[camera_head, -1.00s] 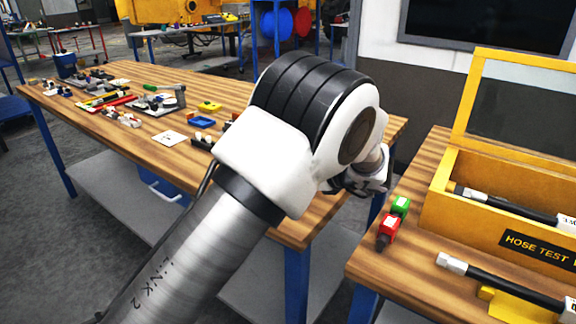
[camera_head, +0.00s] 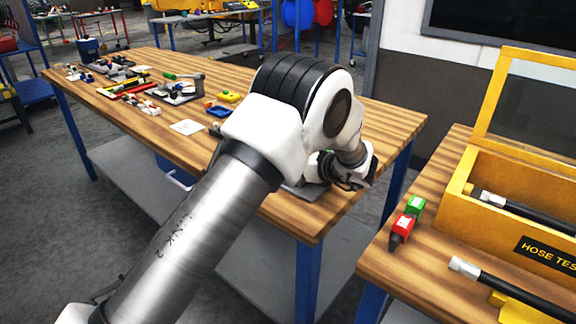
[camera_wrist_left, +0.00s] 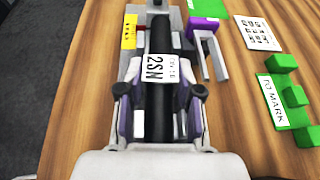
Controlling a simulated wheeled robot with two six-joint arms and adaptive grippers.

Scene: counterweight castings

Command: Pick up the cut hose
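A black hose (camera_wrist_left: 161,38) with a white "2SN" tag (camera_wrist_left: 160,72) lies lengthwise along a grey fixture in the left wrist view. My left gripper (camera_wrist_left: 160,90) straddles it, one finger on each side at the tag. The fingers look spread, with narrow gaps beside the hose; I cannot tell whether they touch it. The hose's near end is hidden by the gripper. In the head view my left arm's wrist (camera_head: 345,165) is over the near right end of the long table and hides the gripper and hose. My right gripper is not in view.
A purple clamp-like part (camera_wrist_left: 205,26), a printed card (camera_wrist_left: 257,33) and a green "TO MARK" tray (camera_wrist_left: 272,100) are right of the hose. A yellow hose test box (camera_head: 520,228) with black hoses stands on the right table.

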